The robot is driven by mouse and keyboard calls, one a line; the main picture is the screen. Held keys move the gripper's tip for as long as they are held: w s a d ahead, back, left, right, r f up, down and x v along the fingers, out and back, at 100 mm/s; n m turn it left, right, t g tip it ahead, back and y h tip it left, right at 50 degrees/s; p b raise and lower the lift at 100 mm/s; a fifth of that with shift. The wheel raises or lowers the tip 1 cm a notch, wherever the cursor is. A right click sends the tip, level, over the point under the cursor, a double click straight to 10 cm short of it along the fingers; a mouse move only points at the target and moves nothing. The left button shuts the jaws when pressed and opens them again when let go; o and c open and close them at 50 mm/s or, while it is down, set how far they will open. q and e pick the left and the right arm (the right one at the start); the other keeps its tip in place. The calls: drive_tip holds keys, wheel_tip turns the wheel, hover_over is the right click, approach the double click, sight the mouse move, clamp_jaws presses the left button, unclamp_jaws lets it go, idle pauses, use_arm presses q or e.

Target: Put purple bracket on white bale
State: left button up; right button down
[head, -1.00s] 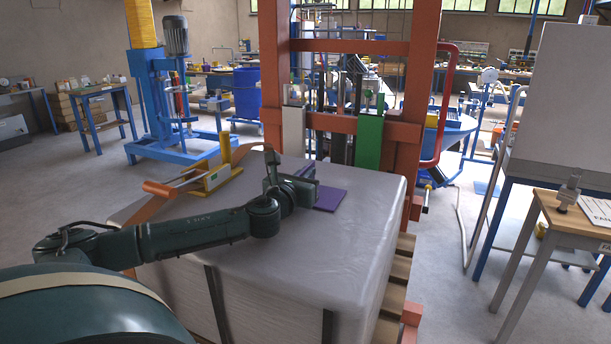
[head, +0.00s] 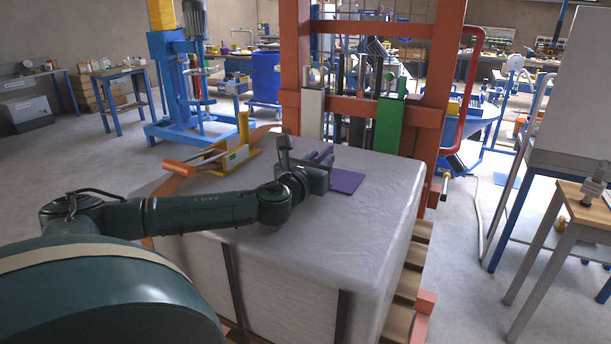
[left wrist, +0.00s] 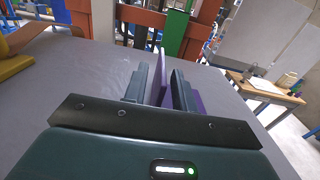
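The purple bracket (head: 347,182) rests on the grey-white wrapped top of the bale (head: 385,215), near its back edge. It has a flat plate and an upright plate; the wrist view shows the upright plate (left wrist: 158,82) and part of the flat one (left wrist: 198,103). My left gripper (head: 322,170) is low over the bale at the bracket. In the wrist view its fingers (left wrist: 160,90) stand on either side of the upright plate, with narrow gaps showing, so it looks open around it. My right gripper is not in view.
A yellow pallet-jack-like tool with an orange handle (head: 178,168) lies on the bale's left side. An orange frame (head: 440,110) with white (head: 312,112) and green (head: 389,125) posts stands behind the bale. A wooden table (head: 570,205) is at right.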

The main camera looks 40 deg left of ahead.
use_arm(q)
drive_tip(key=v, duration=0.8)
drive_tip(key=shift+s+d+r+b, duration=0.1)
drive_tip(key=shift+s+b, duration=0.05)
drive_tip(key=shift+b, duration=0.15)
drive_tip(key=shift+s+d, duration=0.1)
drive_tip(key=shift+s, duration=0.45)
